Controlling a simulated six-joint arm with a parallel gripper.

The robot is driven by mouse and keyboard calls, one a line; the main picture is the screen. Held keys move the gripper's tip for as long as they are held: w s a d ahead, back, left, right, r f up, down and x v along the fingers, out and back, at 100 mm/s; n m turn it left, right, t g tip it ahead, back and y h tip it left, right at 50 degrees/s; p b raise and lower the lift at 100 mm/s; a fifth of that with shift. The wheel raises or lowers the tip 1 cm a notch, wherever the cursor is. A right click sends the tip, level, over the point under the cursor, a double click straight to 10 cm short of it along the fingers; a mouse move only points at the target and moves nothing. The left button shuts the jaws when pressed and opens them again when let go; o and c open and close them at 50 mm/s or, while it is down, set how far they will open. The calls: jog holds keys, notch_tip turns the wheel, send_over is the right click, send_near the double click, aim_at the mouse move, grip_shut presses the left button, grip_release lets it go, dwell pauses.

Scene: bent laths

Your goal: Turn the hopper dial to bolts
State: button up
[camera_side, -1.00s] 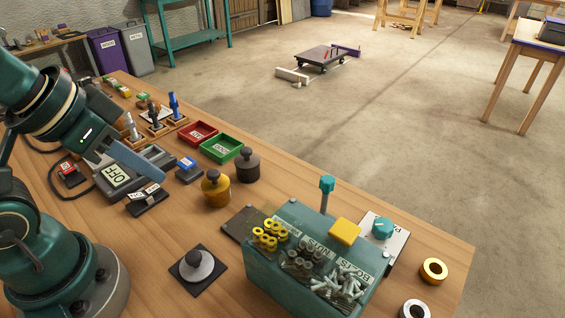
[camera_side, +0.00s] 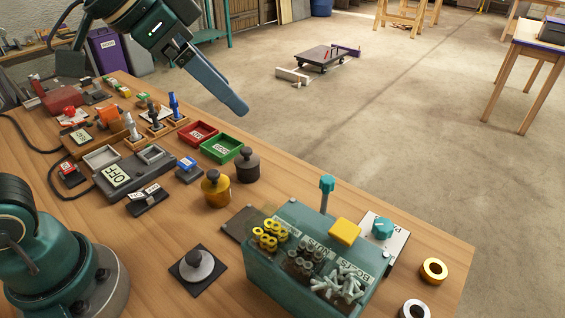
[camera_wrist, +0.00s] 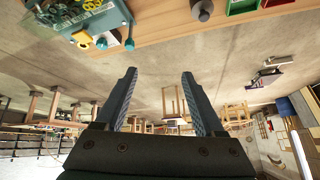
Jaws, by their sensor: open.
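The hopper (camera_side: 310,262) is a teal box at the front of the bench, with open bays of brass rings, nuts and bolts; a BOLTS label shows. The dial (camera_side: 383,228) is a teal knob on a white plate at the hopper's right end. Its pointing direction is too small to read. My gripper (camera_side: 237,106) is up in the air beyond the red and green trays, well left of the dial. In the wrist view my gripper (camera_wrist: 158,76) is open and empty.
A teal-topped lever (camera_side: 327,186) and a yellow block (camera_side: 345,232) stand by the dial. A brass weight (camera_side: 216,190) and a dark weight (camera_side: 247,166) stand left of the hopper. A yellow ring (camera_side: 433,271) lies right of it. Air above the hopper is clear.

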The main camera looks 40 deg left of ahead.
jog(key=w+d+m+h, duration=0.1)
jog(key=w+d+m, duration=0.2)
jog(key=w+d, duration=0.35)
jog(key=m+g+h, duration=0.1)
jog(key=m+g, duration=0.2)
send_near(384, 224)
jog(key=w+a+r, duration=0.2)
jog(key=w, duration=0.1)
jog(key=shift+g, duration=0.6)
jog(key=d+f, duration=0.1)
jog(key=f, duration=0.1)
jog(key=d+f, duration=0.1)
jog(key=f, duration=0.2)
jog(key=d+f, duration=0.2)
jog(key=f, duration=0.1)
jog(key=shift+s+f, duration=0.15)
jog(key=shift+s, duration=0.15)
jog(key=shift+x, duration=0.75)
grip_shut()
